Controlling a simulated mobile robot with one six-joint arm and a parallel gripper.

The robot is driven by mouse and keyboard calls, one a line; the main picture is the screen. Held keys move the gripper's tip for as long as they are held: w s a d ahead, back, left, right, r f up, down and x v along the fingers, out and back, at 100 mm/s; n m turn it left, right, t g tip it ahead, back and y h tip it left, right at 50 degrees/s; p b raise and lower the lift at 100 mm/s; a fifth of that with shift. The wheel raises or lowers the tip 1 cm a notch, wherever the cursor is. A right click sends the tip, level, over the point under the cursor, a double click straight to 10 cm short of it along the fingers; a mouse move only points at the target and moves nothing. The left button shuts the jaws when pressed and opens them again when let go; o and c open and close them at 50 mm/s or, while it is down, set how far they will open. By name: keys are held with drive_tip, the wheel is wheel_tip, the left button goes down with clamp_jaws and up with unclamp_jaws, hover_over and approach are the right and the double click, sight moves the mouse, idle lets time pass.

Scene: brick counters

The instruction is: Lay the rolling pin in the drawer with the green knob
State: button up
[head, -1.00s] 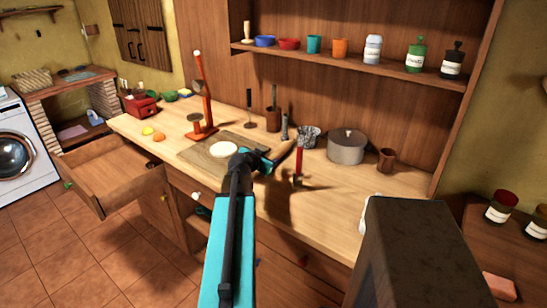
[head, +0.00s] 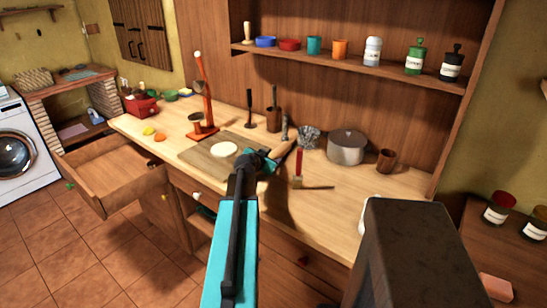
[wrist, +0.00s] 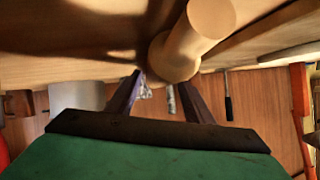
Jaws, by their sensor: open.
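The rolling pin (wrist: 185,45) is a pale wooden cylinder. In the wrist view it lies just beyond my fingertips, nearer the right finger. The drawer (head: 110,178) with the green knob (head: 69,185) is pulled out at the left. A small dark item (head: 155,163) lies in its back corner.
A cutting board (head: 197,154) with a pale round piece (head: 223,149) lies left of my gripper. A red lever press (head: 204,95) stands behind it. A red-handled utensil (head: 298,164) and a pot (head: 347,147) are to the right. A white-knobbed drawer (head: 196,195) is below the counter.

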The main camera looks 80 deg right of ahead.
drive_tip(key=shift+p+x, duration=0.3)
drive_tip(key=shift+x, duration=0.95)
drive_tip(key=shift+r, duration=0.1)
clamp_jaws()
